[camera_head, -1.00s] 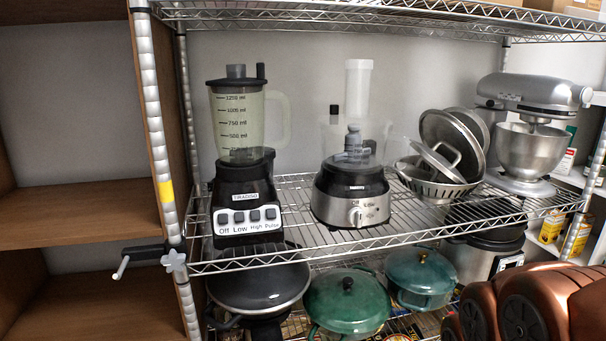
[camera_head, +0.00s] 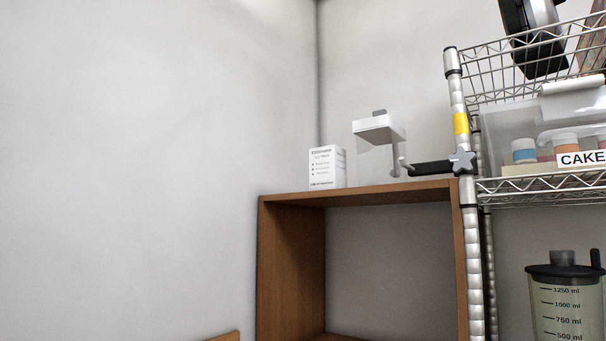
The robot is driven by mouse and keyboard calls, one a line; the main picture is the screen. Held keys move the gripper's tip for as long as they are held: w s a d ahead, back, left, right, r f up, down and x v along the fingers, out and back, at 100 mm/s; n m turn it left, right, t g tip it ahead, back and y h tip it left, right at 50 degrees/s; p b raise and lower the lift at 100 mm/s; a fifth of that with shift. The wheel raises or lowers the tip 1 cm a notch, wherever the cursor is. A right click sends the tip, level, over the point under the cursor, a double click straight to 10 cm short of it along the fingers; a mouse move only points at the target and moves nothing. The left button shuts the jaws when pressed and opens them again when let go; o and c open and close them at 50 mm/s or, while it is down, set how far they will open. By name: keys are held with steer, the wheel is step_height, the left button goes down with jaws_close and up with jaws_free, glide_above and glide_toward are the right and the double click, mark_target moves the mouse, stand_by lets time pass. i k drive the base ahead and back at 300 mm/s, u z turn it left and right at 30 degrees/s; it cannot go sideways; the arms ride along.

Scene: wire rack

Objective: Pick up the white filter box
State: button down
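The white filter box (camera_head: 327,167) stands upright on top of the wooden shelf unit (camera_head: 388,193), near its left end. It has small dark print on its front, too small to read. Just right of it, and apart from it, stands a clear container with a white lid (camera_head: 379,130). My gripper is not in view.
The wire rack (camera_head: 470,200) stands right of the wooden unit. It holds a clear bin with a CAKE label (camera_head: 583,158), a dark appliance (camera_head: 533,38) above and a blender (camera_head: 566,300) below. A dark crank handle (camera_head: 430,168) lies near the rack post. The left side is bare wall.

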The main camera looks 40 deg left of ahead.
mark_target(328, 169)
steer(key=u, duration=2.2)
steer(key=i, duration=0.6)
steer(key=u, duration=0.6)
steer(key=i, duration=0.6)
steer(key=z, duration=0.35)
